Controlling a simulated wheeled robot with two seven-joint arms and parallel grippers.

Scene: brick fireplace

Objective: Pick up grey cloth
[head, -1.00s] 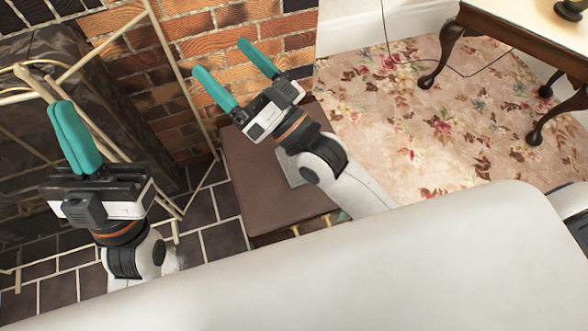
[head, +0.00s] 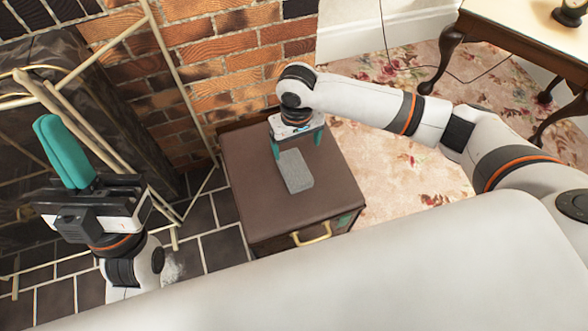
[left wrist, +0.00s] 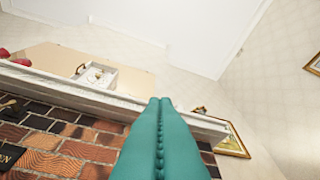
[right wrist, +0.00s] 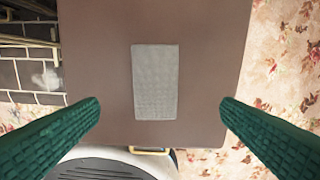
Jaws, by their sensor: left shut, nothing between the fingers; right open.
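The grey cloth (head: 295,171) is a small flat rectangle on top of the brown cabinet (head: 246,176). It also shows in the right wrist view (right wrist: 155,82), lying flat between the two fingers in the picture. My right gripper (head: 297,150) is open and points down above the cabinet, near the cloth's far end; its fingers hold nothing. In the right wrist view its green fingers (right wrist: 158,105) are wide apart on either side of the cloth. My left gripper (head: 48,124) is shut and empty, pointing up at the left, away from the cloth.
The brick fireplace (head: 235,50) with a brass-coloured frame (head: 172,75) stands behind and left of the cabinet. A wooden table (head: 515,35) is at the upper right on floral carpet (head: 390,165). The cabinet top is otherwise clear.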

